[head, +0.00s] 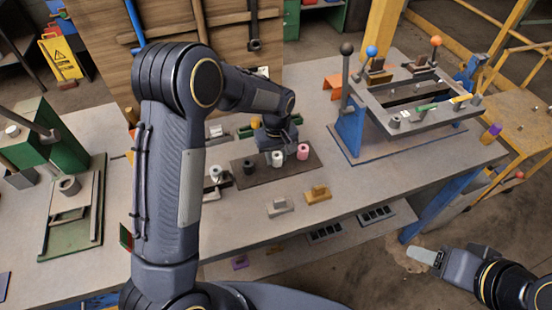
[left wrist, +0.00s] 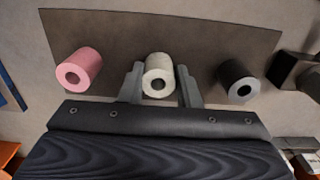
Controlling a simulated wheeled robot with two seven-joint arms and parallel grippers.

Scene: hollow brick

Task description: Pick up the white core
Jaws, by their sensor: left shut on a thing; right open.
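The white core (head: 277,158) is a short hollow cylinder standing on a dark mat (head: 243,180) on the workbench. My left gripper (head: 279,148) is down over the mat at the white core. In the left wrist view, the white core (left wrist: 159,75) is between the two grey fingers of my left gripper (left wrist: 160,88), which are shut on it. Its hole faces the camera. My right gripper (head: 424,255) is open and empty, off the bench at the lower right.
A pink core (head: 303,152) and a black core (head: 249,168) stand on the mat on either side of the white one. They also show in the left wrist view, pink (left wrist: 78,69) and black (left wrist: 239,80). A blue-sided press frame (head: 350,125) stands at the right. Grey (head: 279,207) and tan (head: 318,194) blocks lie in front of the mat.

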